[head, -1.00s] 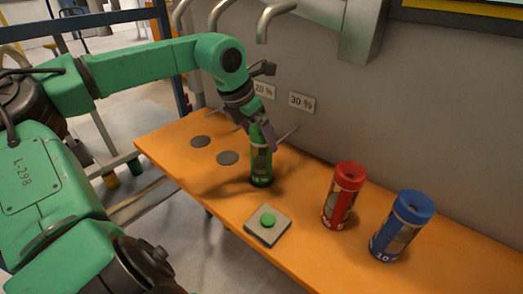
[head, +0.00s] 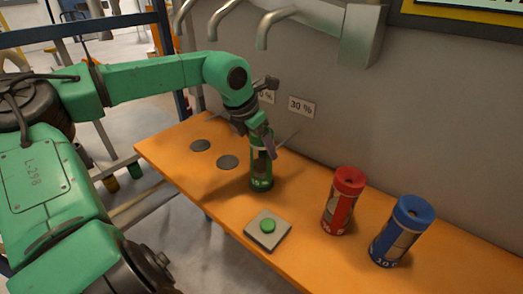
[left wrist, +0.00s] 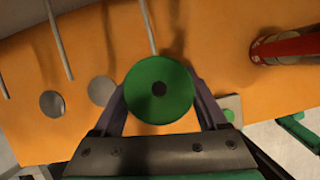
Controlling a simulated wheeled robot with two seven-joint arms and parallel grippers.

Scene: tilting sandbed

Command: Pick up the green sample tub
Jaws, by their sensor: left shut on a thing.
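The green sample tub (head: 261,172) stands upright on the orange bench in the head view, left of the red tub. My left gripper (head: 264,146) is over it from above, shut on its upper part. In the left wrist view, the tub's round green lid (left wrist: 159,89) with a dark centre lies between the two fingers of my left gripper (left wrist: 160,100). Whether the tub's base touches the bench is hard to tell. My right gripper is not in view.
A red tub (head: 343,201) and a blue tub (head: 402,232) stand on the orange bench (head: 310,262) to the right. A grey box with a green button (head: 268,227) sits in front. Grey discs (head: 228,162) lie left. Metal spouts (head: 275,22) hang from the wall behind.

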